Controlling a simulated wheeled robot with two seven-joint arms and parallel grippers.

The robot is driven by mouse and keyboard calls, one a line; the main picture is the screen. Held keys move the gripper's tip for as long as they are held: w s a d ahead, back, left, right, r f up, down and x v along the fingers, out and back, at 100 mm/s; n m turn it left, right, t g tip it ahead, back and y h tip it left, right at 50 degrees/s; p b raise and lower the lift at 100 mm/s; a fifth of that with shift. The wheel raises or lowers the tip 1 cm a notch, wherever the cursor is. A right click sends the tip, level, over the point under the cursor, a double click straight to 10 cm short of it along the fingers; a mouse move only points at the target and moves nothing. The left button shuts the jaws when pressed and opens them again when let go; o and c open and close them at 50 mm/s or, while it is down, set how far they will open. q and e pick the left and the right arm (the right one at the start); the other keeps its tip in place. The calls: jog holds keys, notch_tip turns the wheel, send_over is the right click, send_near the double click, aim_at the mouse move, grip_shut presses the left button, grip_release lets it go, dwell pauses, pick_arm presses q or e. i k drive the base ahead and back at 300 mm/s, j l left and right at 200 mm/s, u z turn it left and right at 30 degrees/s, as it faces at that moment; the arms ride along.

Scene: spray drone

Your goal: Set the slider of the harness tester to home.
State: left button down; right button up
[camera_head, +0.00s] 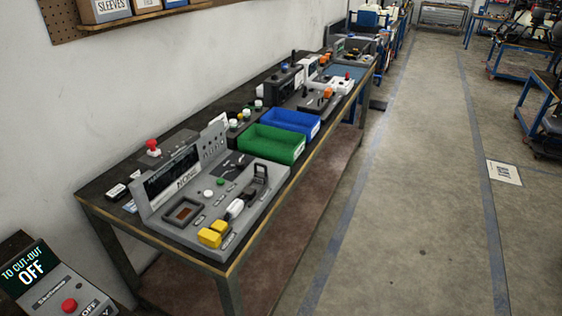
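A large grey console (224,204) stands at the near end of the bench. It has an upright dark display (172,172) with white text that I cannot fully read. Its top carries a framed window (183,211), a green button (221,181), a white button (208,193), yellow blocks (211,236) and a black upright part (261,172). I cannot tell whether this console is the harness tester, and no slider can be made out for certain. Neither of my grippers is in view.
A green bin (272,144) and a blue bin (291,122) sit beyond the console. More devices line the bench further back. A separate box (58,297) with a red button and an "OFF" display is at lower left. Open floor (400,200) lies right of the bench.

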aim_at(259, 177)
jog(key=i+l, duration=0.2)
jog(key=l, duration=0.2)
jog(key=i+l, duration=0.2)
jog(key=l, duration=0.2)
jog(key=i+l, duration=0.25)
jog(key=l, duration=0.15)
jog(key=i+l, duration=0.2)
jog(key=l, duration=0.15)
jog(key=u, duration=0.05)
